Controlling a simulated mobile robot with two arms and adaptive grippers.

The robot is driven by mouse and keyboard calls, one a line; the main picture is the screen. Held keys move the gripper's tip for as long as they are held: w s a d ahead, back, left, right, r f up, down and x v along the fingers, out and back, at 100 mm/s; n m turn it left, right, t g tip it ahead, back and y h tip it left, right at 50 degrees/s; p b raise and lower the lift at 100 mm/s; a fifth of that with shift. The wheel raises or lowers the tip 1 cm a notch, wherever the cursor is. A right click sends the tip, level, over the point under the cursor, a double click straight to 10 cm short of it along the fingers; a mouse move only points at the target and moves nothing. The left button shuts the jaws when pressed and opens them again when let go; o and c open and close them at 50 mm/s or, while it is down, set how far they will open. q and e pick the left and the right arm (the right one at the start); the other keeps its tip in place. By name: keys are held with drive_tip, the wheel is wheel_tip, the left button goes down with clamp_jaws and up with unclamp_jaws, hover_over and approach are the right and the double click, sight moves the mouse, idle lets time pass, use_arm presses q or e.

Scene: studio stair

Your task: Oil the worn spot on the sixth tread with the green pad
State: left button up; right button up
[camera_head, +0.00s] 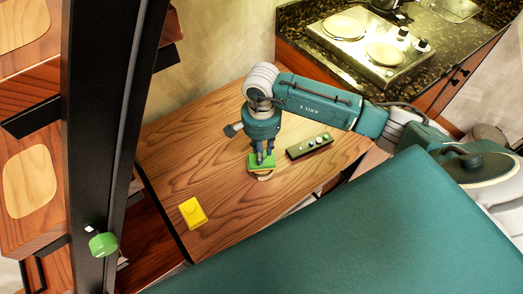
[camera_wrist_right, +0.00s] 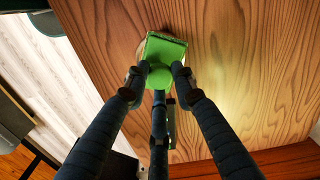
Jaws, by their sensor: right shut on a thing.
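The green pad (camera_head: 258,160) is in my right gripper (camera_head: 263,149) above the wooden table top. In the right wrist view the gripper's fingers (camera_wrist_right: 159,76) close around the round green knob of the pad (camera_wrist_right: 165,50). A small pale round dish (camera_head: 264,176) shows just under the pad's near edge; I cannot tell whether the pad touches it, and its inside is hidden. Wooden stair treads at the left carry pale worn patches, one in the middle (camera_head: 27,181) and one at the top (camera_head: 22,25). I cannot tell which tread is the sixth. My left gripper is not in view.
A yellow block-like pad (camera_head: 193,213) lies on the wooden table (camera_head: 195,140). A hob (camera_head: 370,45) is behind.

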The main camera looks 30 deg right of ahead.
drive_tip(key=shift+r+p, duration=1.25)
drive_tip(key=shift+r, duration=1.75)
drive_tip(key=shift+a, duration=0.1)
